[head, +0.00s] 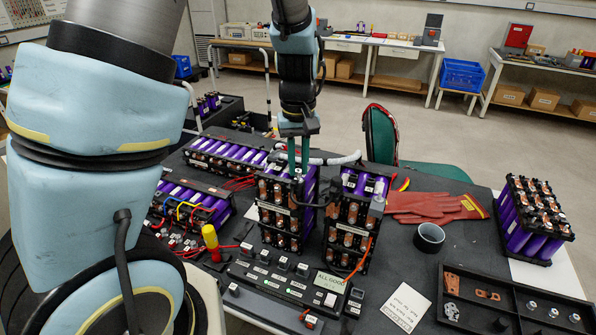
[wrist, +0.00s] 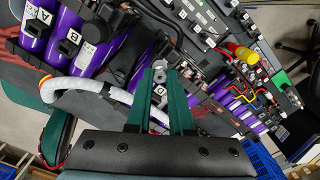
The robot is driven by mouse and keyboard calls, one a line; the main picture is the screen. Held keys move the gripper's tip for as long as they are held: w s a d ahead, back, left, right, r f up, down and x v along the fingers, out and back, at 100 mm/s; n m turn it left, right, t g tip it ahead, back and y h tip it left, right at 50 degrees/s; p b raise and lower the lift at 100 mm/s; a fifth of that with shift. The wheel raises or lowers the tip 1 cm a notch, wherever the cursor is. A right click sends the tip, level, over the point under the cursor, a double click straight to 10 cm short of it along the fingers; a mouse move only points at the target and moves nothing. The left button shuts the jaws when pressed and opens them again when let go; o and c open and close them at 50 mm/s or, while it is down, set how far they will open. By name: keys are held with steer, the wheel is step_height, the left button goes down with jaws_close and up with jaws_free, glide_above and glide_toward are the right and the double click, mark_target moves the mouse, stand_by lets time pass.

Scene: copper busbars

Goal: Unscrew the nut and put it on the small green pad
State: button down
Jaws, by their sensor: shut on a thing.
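My gripper (head: 297,168) points down at the top of the middle battery block (head: 281,213), a black-framed stack of purple cells with copper ends. In the wrist view its green fingers (wrist: 160,76) are close together, with a small grey metal piece, seemingly the nut (wrist: 160,66), between their tips. The fingers partly hide it, and I cannot tell whether it is still on its stud. A small green square (wrist: 282,79), possibly the green pad, lies at the right of the wrist view, past the yellow-and-red screwdriver (wrist: 240,52). My arm seems to hide that spot in the head view.
A second cell block (head: 353,217) stands close on the right. A white sleeved cable (head: 335,159) passes beside my fingers. A tester (head: 290,288) lies in front. Red gloves (head: 430,206), a dark ring (head: 429,237) and a parts tray (head: 515,303) are to the right.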

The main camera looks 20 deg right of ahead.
mark_target(298, 171)
steer(key=shift+r, duration=0.1)
steer(key=shift+r+p, duration=0.5)
stand_by(0.4)
steer(key=shift+r, duration=2)
